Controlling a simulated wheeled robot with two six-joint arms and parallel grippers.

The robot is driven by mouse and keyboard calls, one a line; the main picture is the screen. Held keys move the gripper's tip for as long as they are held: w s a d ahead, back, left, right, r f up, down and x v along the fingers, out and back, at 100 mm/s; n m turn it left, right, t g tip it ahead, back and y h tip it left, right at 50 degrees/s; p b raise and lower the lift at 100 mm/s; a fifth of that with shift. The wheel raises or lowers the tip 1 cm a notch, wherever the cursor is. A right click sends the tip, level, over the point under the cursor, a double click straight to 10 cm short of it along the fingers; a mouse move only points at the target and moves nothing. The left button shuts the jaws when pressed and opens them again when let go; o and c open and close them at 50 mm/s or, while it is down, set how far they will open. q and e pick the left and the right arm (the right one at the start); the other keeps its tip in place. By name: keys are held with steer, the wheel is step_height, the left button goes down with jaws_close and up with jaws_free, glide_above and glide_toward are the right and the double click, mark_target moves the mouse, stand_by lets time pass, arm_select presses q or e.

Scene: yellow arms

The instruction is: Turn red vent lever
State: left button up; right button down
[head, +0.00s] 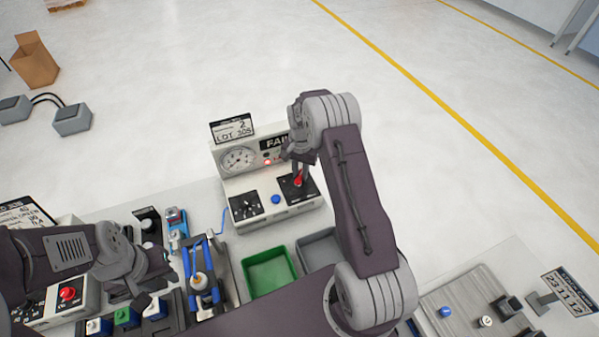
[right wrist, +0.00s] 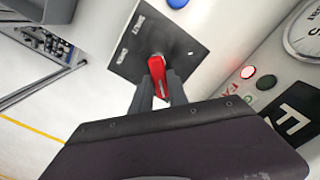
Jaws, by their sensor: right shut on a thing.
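The red vent lever (head: 298,181) stands on a dark plate (head: 291,190) at the right of the white test unit (head: 232,187). In the right wrist view the red lever (right wrist: 157,75) lies between the two dark fingers of my right gripper (right wrist: 160,92), which is shut on it. The plate there (right wrist: 130,55) carries small white labels, too small to read surely. My left gripper (head: 145,290) is at the lower left, over the small parts, away from the lever; its fingers are not clear.
The unit has a gauge (head: 238,159), a lit red lamp (head: 267,162), a blue button (head: 276,199) and a lot sign (head: 232,129). A green bin (head: 268,272) and a grey bin (head: 319,249) stand in front. A blue fixture (head: 203,283) is to the left.

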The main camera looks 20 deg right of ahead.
mark_target(301, 175)
steer(key=shift+w+d+r+m, duration=0.1)
steer(key=shift+w+r+m, duration=0.1)
steer(key=shift+m, duration=0.1)
steer(key=c, duration=1.3)
jaws_free()
steer(key=shift+s, duration=0.1)
steer(key=shift+f, duration=0.1)
steer(key=shift+s, duration=0.1)
step_height(301, 175, up, 9)
steer(key=shift+r+b, duration=0.1)
steer(key=shift+b, duration=0.95)
